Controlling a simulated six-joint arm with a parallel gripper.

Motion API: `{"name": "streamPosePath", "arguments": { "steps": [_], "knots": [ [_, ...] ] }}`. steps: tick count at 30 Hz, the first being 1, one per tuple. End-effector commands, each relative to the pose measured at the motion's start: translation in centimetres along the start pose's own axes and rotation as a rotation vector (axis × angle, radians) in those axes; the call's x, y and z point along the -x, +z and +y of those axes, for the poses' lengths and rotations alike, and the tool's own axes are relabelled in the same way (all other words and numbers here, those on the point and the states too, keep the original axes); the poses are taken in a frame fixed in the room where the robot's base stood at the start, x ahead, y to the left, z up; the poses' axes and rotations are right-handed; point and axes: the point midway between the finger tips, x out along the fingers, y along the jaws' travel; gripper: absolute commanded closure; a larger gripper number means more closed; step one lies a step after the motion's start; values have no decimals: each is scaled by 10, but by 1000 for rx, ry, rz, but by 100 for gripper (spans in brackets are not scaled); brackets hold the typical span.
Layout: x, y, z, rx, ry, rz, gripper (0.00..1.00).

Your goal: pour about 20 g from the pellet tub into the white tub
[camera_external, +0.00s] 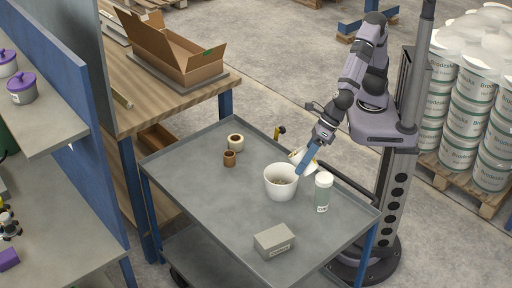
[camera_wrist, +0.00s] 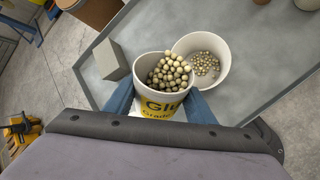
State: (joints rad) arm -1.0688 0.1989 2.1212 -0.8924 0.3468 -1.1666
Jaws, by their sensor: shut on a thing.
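My gripper (camera_external: 307,160) is shut on the pellet tub (camera_external: 296,156), a white tub with a yellow label. In the wrist view the pellet tub (camera_wrist: 158,106) sits between the blue fingers, heaped with round beige pellets near its rim. It looks tilted, with its mouth close to the white tub (camera_external: 281,189). The white tub stands upright on the grey cart top, just in front of the held tub. In the wrist view the white tub (camera_wrist: 216,50) has a layer of pellets on its floor. Whether pellets are falling between them cannot be told.
On the cart (camera_external: 215,205), a white-capped bottle (camera_external: 323,192) stands right of the white tub. A grey box (camera_external: 274,241) lies near the front edge. The cart's left middle is clear.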

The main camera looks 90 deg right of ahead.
Motion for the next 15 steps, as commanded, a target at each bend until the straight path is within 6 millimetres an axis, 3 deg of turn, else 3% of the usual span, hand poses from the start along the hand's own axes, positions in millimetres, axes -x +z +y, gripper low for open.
{"name": "streamPosePath", "arguments": {
  "steps": [15],
  "knots": [
    [15, -10, 16, 177, -78, -242, 74]
  ]
}}
